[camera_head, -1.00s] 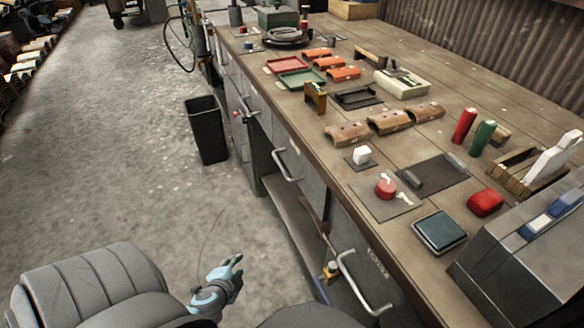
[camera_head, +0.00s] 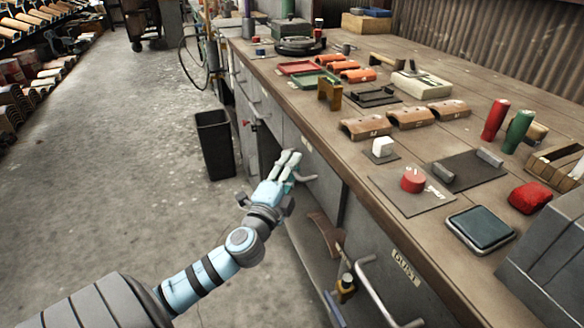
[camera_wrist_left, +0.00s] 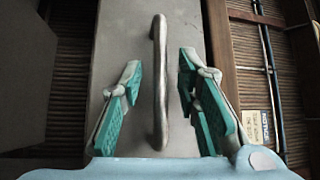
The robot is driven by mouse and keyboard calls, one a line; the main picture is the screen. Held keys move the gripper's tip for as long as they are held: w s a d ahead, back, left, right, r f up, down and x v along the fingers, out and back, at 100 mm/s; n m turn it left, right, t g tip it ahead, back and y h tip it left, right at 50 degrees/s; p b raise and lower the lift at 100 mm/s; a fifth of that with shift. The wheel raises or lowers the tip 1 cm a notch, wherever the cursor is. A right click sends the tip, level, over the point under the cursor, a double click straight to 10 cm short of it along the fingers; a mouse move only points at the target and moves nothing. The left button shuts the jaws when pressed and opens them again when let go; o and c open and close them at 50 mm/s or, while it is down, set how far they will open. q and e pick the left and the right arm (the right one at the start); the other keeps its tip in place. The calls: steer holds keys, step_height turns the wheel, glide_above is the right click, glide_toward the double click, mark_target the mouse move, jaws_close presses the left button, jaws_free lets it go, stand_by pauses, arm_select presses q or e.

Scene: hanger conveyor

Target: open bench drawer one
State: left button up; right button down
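My left gripper (camera_head: 287,166) is in front of the bench's grey drawer front (camera_head: 325,181), at its metal bar handle (camera_head: 308,178). In the left wrist view the handle (camera_wrist_left: 159,85) runs lengthwise between the two teal-padded fingers of my gripper (camera_wrist_left: 158,92), with a gap on both sides. The gripper is open and appears not to touch the handle. The grey drawer front (camera_wrist_left: 112,38) lies behind it and looks shut in the head view. The fingers hide part of the handle in the head view. My right gripper is not in view.
The wooden bench top (camera_head: 330,112) holds orange and brown curved pieces, trays and a red knob block. A black bin (camera_head: 214,145) stands on the floor to the left. A nearer handle (camera_head: 377,292) sits below a DUST label (camera_head: 405,267). A brown-headed tool (camera_head: 326,232) hangs between.

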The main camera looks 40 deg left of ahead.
arm_select(q)
steer(key=shift+w+a, duration=0.1)
steer(key=shift+w, duration=0.25)
steer(key=shift+c, duration=0.4)
jaws_close()
